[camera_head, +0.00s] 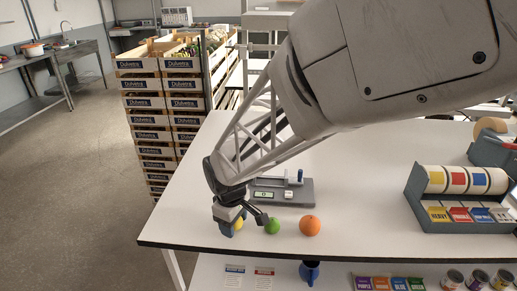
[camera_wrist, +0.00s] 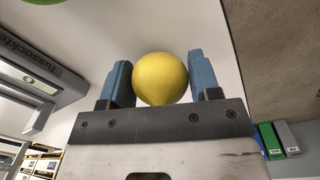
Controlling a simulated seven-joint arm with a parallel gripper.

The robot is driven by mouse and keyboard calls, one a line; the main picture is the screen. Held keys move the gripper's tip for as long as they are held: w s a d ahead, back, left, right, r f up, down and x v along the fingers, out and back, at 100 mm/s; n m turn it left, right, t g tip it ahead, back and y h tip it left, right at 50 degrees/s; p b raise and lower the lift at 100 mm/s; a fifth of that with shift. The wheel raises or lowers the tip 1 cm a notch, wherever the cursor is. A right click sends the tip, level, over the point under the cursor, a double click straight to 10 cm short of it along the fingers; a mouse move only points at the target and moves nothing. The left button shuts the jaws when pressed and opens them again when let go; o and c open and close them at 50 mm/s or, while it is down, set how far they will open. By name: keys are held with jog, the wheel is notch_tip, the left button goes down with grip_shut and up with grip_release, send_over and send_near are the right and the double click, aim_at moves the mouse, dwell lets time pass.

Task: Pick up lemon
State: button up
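The yellow lemon (camera_wrist: 160,80) is between the two blue fingers of my gripper (camera_wrist: 161,77) in the wrist view. The fingers stand close on either side of it; whether they press on it cannot be told.
A green lime (camera_head: 272,226) and an orange (camera_head: 310,225) lie just right of my gripper. A grey scale (camera_head: 281,192) stands behind them. A grey tape holder (camera_head: 460,211) is at the right of the white table (camera_head: 360,190). The table's front edge is close.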

jog(key=c, duration=0.5)
jog(key=shift+r, duration=0.1)
jog(key=shift+r, duration=0.7)
notch_tip(320, 180, up, 2)
jog(key=shift+r, duration=0.15)
jog(key=s+d+r, duration=0.1)
jog(key=s+d, duration=0.7)
jog(key=s, duration=0.5)
jog(key=shift+s, duration=0.35)
jog(key=shift+d, duration=0.1)
jog(key=shift+w, duration=0.1)
jog(key=w+r+n, duration=0.1)
jog(key=w, duration=0.9)
jog(key=w+r+n, duration=0.2)
jog(key=w, duration=0.8)
jog(key=w+r+n, duration=0.1)
jog(key=w, duration=1)
jog(key=shift+d+r+n, duration=0.15)
jog(key=shift+r+n, duration=0.15)
jog(key=shift+r, duration=0.05)
